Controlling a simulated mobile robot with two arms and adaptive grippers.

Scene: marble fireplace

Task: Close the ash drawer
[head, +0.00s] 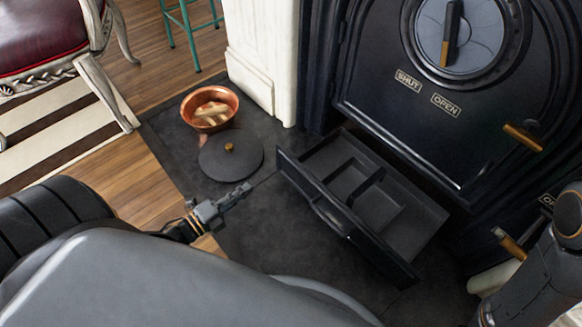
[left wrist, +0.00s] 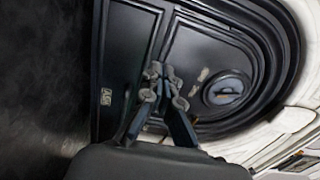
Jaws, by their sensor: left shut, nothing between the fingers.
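The ash drawer (head: 328,207) is a black, divided drawer, pulled out from the base of the dark stove (head: 395,90) in the head view. Its front panel with a bar handle faces lower left, and its compartments look empty. My left gripper (head: 245,188) is shut and empty, to the left of the drawer front and apart from it. In the left wrist view, the shut fingers (left wrist: 162,76) point towards black stove panels and a round dial (left wrist: 228,91). I cannot tell the drawer apart there. My right arm enters at the lower right; its gripper is out of view.
A copper bowl (head: 209,108) with pale pieces inside and a round dark lid (head: 231,155) lie on the hearth slab (head: 270,235) left of the drawer. A white pillar (head: 262,55) stands behind. A chair (head: 60,45) is at upper left. Slab before the drawer looks clear.

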